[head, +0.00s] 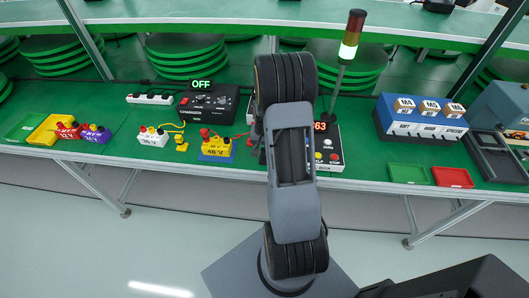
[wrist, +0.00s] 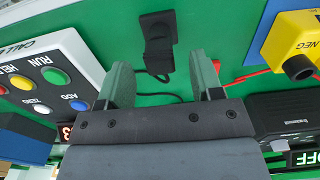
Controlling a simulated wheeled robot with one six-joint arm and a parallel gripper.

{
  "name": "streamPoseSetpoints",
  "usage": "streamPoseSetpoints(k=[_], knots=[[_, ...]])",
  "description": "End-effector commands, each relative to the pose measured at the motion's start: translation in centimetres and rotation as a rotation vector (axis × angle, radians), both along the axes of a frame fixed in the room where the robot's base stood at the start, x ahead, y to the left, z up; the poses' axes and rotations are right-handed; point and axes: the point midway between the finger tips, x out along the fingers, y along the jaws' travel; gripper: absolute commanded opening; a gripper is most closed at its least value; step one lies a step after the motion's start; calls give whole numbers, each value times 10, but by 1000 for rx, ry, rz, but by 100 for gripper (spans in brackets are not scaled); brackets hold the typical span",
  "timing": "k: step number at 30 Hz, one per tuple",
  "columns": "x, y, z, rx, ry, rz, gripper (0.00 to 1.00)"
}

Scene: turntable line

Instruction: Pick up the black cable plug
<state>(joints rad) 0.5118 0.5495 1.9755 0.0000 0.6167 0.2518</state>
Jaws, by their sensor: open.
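The black cable plug (wrist: 158,42) lies on the green bench top in the wrist view, at the top middle. A thin dark cable runs from it down and to the right. My gripper (wrist: 163,82) is open, with one finger on each side of the picture's middle. The plug shows past the gap between the fingertips, and nothing is held. I cannot tell the height between fingertips and plug. In the head view my arm hides the gripper and the plug's area.
A call box with coloured buttons (wrist: 45,80) is left of the fingers in the wrist view. A yellow battery block (wrist: 290,40) is on the right, with red cable near it. In the head view the charger (head: 208,104) stands left of my arm, a signal lamp (head: 350,40) right.

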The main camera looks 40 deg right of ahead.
Motion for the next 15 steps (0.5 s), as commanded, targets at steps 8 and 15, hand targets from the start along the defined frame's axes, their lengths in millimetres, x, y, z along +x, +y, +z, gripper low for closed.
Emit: streamPoseSetpoints(k=[8,15], knots=[[-1,1,-28,1,1,0,60],[0,0,-30,0,0,0,60]])
